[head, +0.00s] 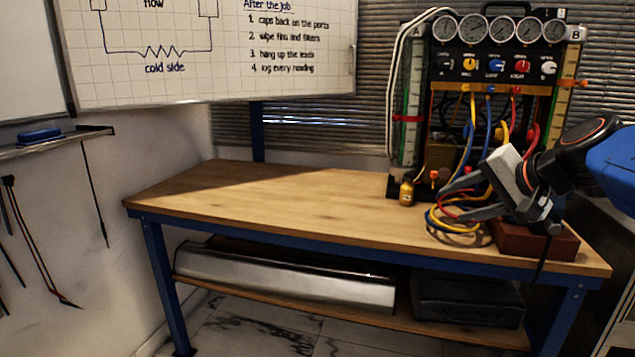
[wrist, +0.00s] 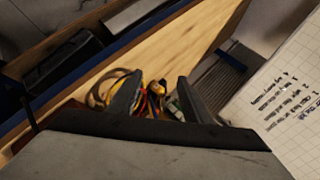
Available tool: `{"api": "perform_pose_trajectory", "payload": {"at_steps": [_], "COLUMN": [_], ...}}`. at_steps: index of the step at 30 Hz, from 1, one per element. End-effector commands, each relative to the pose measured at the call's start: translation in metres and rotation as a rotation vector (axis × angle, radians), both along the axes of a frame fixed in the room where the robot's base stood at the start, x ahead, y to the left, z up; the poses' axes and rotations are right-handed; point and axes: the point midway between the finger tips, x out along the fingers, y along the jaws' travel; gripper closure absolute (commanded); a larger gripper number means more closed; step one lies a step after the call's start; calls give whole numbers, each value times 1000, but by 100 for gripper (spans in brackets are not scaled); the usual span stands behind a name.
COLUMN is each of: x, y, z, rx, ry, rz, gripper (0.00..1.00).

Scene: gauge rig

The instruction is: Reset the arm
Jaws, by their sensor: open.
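My gripper (head: 447,201) is at the right of the head view, over the right part of the wooden workbench (head: 270,200). Its two fingers are apart and I see nothing held between them. In the wrist view my gripper (wrist: 158,90) also shows spread fingers, with coloured hoses (wrist: 105,90) beyond them. In the head view the coiled hoses (head: 450,222) lie on the bench below and behind the fingers. My arm comes in from the right edge and hides part of the gauge rig's lower right.
The gauge rig (head: 490,67) with several dials stands at the bench's back right. A reddish-brown block (head: 540,243) sits below my gripper. The bench's left half is clear. A whiteboard (head: 210,60) hangs behind.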

Motion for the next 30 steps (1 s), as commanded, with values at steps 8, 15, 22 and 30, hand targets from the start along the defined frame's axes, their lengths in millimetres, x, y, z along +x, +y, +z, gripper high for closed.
{"api": "perform_pose_trajectory", "payload": {"at_steps": [8,15,22,30], "x": [-115,-190,-209,-209], "y": [34,18,7,7], "z": [-124,-200,-220,-220], "rx": [-395,-701,-803,-802], "ry": [174,266,289,291], "rz": [277,472,530,529], "gripper": [55,55,55,55]}}
